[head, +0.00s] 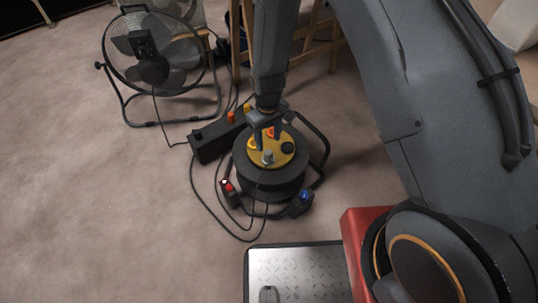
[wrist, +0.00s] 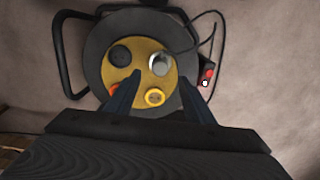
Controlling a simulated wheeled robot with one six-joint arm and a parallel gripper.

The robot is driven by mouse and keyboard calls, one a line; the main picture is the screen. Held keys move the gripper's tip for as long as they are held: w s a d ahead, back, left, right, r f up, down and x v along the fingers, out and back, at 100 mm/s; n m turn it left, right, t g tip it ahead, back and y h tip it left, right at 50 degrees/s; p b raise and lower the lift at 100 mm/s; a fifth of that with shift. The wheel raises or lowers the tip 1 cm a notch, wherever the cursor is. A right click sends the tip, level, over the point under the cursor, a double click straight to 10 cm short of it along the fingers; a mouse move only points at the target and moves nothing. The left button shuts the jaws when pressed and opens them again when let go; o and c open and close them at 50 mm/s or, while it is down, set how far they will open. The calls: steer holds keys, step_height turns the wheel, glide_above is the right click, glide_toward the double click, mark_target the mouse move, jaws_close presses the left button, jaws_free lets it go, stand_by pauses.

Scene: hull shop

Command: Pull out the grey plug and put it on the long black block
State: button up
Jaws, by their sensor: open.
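The grey plug (head: 268,156) stands in the yellow top face (head: 282,158) of a black cable reel. In the wrist view the grey plug (wrist: 160,63) is round and pale, with a dark cord leading off to the upper right. My gripper (head: 267,140) is over the reel face, pointing down. In the wrist view my gripper (wrist: 160,78) is open and empty, its fingertips just short of the grey plug in the picture. The height gap is hard to tell. The long black block (head: 212,144) lies on the floor behind and left of the reel.
The reel also bears a black round piece (wrist: 120,54), a yellow one (wrist: 155,97) and an orange one (wrist: 114,88), partly hidden by a finger. A red-topped piece (head: 228,187) and a blue-faced one (head: 303,195) sit by the reel. A fan (head: 152,62) stands behind left.

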mark_target(268, 151)
steer(key=shift+f+b, duration=2.45)
steer(key=shift+f, duration=1.85)
steer(key=shift+p, duration=0.5)
jaws_close()
steer(key=shift+r, duration=0.15)
steer(key=shift+r+p, duration=2.2)
steer(key=shift+r, duration=0.7)
